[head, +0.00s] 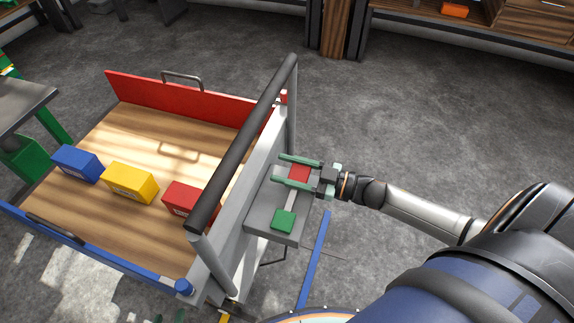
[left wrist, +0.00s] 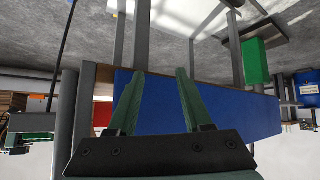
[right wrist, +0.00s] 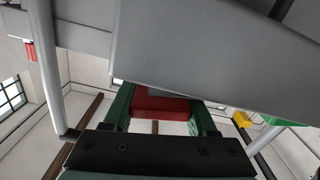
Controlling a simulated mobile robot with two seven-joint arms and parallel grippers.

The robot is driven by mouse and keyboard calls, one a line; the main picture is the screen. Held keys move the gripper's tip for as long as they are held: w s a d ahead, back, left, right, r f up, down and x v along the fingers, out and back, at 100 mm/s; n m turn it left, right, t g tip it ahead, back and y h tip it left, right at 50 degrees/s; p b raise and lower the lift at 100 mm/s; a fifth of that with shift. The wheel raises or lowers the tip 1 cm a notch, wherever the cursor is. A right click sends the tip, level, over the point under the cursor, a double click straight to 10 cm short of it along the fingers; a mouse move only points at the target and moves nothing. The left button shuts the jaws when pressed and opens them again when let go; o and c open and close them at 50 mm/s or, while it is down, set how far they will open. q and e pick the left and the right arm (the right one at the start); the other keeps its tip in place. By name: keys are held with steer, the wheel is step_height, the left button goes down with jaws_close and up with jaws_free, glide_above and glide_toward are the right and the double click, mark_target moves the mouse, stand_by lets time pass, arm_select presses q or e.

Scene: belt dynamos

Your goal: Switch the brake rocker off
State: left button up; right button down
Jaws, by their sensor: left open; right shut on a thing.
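The brake rocker is a grey box (head: 262,207) on the outer side of the cart's handle end, with a red pad (head: 299,173) at its far end and a green pad (head: 284,220) at its near end. My right gripper (head: 280,168) comes in from the right, one finger on each side of the red pad. In the right wrist view the red pad (right wrist: 160,105) sits between the green fingers, and the gripper is shut on it. My left gripper (left wrist: 160,75) shows only in the left wrist view, open and empty, in front of a blue panel (left wrist: 232,115).
The cart deck (head: 150,225) holds a blue box (head: 78,164), a yellow box (head: 130,183) and a red box (head: 185,199). The dark handle bar (head: 245,140) rises beside the rocker. A grey table (head: 20,105) stands at left. Grey floor is open beyond the cart.

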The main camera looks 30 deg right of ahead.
stand_by(0.3)
steer(key=c, duration=0.5)
jaws_free()
steer(key=shift+c, duration=0.2)
steer(key=o, duration=0.3)
steer(key=shift+o, duration=0.2)
steer(key=p+v, duration=0.1)
steer(key=v, duration=1.1)
steer(key=shift+s+d, duration=0.2)
